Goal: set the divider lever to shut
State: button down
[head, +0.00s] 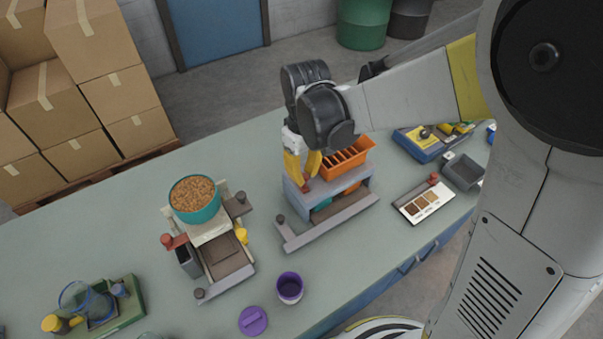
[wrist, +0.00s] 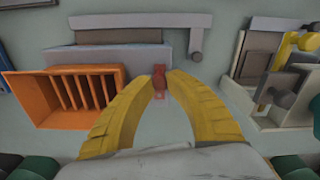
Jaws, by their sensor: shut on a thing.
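In the wrist view the orange bin (wrist: 62,95) lies left of my fingers. A small red lever (wrist: 159,82) stands at the edge of the grey block (wrist: 105,55). My gripper (wrist: 163,80) has its yellow fingertips closed around the red lever. In the head view my gripper (head: 304,175) points down at the left end of the unit, and the lever is mostly hidden by the fingers. I cannot tell the lever's setting.
A filler with a teal bowl of grain (head: 194,199) stands left of my gripper. A purple cup (head: 289,288) and purple lid (head: 253,321) lie near the front edge. The bench between is clear.

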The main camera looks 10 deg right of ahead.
jog(key=shift+d+n, duration=0.1)
jog(key=shift+n, duration=0.2)
jog(key=c, duration=1.3)
grip_release()
jog(key=shift+o, duration=0.2)
